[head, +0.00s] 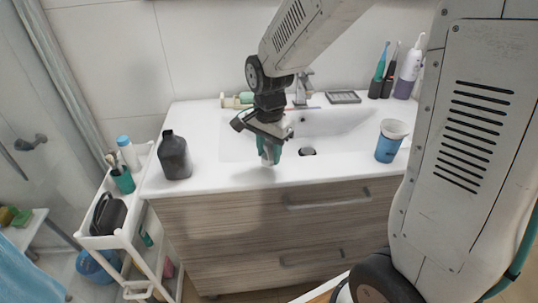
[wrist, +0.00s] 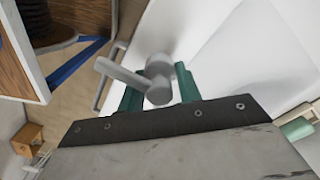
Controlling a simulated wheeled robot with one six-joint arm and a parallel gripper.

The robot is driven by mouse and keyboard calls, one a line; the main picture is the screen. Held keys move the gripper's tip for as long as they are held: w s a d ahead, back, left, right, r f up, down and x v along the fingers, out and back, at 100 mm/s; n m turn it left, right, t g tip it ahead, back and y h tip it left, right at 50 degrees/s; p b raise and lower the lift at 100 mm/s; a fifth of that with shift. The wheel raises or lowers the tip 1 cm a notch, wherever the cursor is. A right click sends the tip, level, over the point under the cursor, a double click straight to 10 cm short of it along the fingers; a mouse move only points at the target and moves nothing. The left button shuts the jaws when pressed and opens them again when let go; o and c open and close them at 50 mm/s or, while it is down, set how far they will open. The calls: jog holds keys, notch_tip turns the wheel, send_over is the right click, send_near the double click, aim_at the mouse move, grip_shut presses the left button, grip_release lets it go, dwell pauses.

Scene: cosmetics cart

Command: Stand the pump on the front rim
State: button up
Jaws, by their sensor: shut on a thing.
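My gripper (head: 269,150) is shut on the pump and holds it over the front part of the sink, near the front rim (head: 225,179). In the wrist view the grey pump (wrist: 158,72) sits between the green fingers, with its spout pointing left. In the head view the fingers hide most of the pump, and I cannot tell whether its base touches the rim.
A dark bottle (head: 174,156) stands on the left of the counter, and a blue cup (head: 389,143) on the right. A white cart (head: 97,240) stands left.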

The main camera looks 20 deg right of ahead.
jog(key=shift+a+f, duration=0.2)
jog(key=shift+f, duration=0.45)
jog(key=shift+a+f, duration=0.15)
jog(key=shift+f, duration=0.45)
jog(key=shift+f, duration=0.15)
jog(key=o, duration=1)
jog(key=shift+d, duration=0.1)
notch_tip(320, 180, up, 12)
jog(key=shift+r, duration=0.2)
jog(key=s+d+r+n, duration=0.1)
jog(key=s+n, duration=0.3)
jog(key=s, duration=0.3)
jog(key=s+d+r+n, duration=0.1)
jog(key=s+n, duration=0.3)
jog(key=s, duration=0.3)
jog(key=s+d+r+n+t, duration=0.1)
jog(key=s+n, duration=0.3)
jog(key=s, duration=0.4)
jog(key=shift+s+r+n, duration=0.1)
jog(key=shift+r+n, duration=0.25)
jog(key=shift+n, duration=0.05)
